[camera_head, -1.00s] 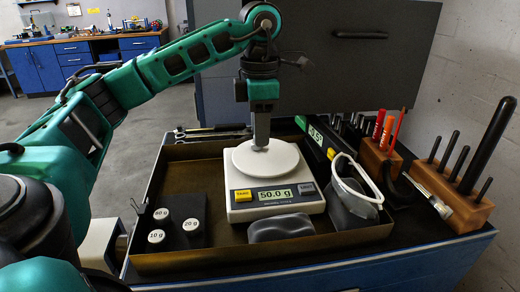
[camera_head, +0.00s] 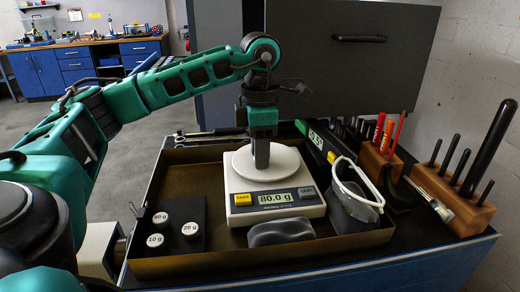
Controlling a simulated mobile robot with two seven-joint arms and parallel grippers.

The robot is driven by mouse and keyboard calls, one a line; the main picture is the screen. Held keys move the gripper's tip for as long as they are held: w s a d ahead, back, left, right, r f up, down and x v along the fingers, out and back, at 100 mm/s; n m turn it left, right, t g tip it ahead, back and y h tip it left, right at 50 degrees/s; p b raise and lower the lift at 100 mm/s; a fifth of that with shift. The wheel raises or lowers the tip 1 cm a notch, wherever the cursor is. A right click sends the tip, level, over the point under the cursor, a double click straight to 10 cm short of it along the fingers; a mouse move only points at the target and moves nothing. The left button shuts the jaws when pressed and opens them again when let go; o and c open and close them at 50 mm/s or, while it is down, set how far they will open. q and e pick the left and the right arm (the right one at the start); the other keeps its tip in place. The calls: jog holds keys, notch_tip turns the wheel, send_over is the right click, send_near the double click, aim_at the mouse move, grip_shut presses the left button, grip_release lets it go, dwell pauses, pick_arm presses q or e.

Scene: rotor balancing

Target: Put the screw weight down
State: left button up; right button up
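My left gripper (camera_head: 261,165) reaches down over the round white pan (camera_head: 284,162) of the scale (camera_head: 277,211), its fingertips at or just above the pan. The fingers look close together, seen edge-on. I cannot make out a screw weight between or under them. The scale display (camera_head: 275,198) reads 80.0 g. Several labelled weights stand on a black block (camera_head: 182,242) left of the scale: a 10 g weight (camera_head: 155,241), a 20 g weight (camera_head: 190,230) and one behind with a less clear label (camera_head: 160,218). My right gripper does not show.
The scale and block stand in a brown tray (camera_head: 180,266). A grey rounded object (camera_head: 281,231) lies before the scale. Safety glasses (camera_head: 357,185) rest on a stand at the right. Tool racks (camera_head: 455,200) line the right edge. A dark cabinet (camera_head: 345,60) stands behind.

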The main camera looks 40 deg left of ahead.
pick_arm(q)
notch_tip(320, 180, up, 12)
jog(key=p, duration=0.4)
jog(key=shift+r, duration=0.2)
jog(key=shift+f, duration=0.1)
dwell(0.4)
